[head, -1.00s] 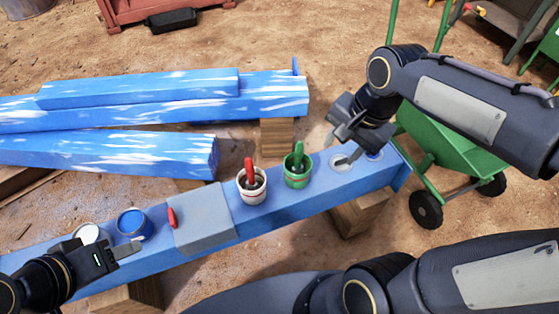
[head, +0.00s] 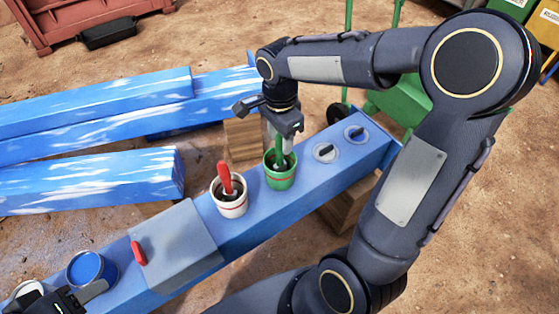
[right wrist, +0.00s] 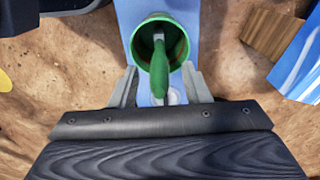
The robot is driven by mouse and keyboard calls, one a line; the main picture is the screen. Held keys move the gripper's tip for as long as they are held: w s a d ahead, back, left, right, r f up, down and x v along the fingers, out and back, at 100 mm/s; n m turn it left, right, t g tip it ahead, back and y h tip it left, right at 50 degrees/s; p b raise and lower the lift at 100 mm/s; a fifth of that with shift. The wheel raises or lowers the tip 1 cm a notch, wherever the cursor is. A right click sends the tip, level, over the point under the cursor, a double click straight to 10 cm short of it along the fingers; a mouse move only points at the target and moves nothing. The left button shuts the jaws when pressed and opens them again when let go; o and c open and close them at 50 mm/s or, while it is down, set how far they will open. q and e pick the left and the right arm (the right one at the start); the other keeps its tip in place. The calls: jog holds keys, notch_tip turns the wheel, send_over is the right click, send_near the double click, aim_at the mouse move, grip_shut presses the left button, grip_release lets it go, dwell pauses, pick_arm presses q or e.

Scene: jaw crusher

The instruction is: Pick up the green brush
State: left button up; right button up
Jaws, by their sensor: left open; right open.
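The green brush (head: 280,150) stands handle up in a green cup (head: 281,180) on the blue beam. In the right wrist view the brush's handle (right wrist: 159,70) leans toward me from the green cup (right wrist: 176,30). My right gripper (head: 280,135) is open just above the cup. In the right wrist view my right gripper's fingers (right wrist: 160,88) lie on either side of the handle's near end, apart from it. My left gripper (head: 98,294) is open and empty at the lower left, near the blue paint can; it is partly cut off by the frame.
A white cup (head: 231,207) with a red-handled brush stands beside the green cup. A grey block (head: 178,248) with a red handle and an open blue can (head: 88,270) are further left.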

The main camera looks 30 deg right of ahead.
jog(key=shift+f, duration=0.55)
grip_shut()
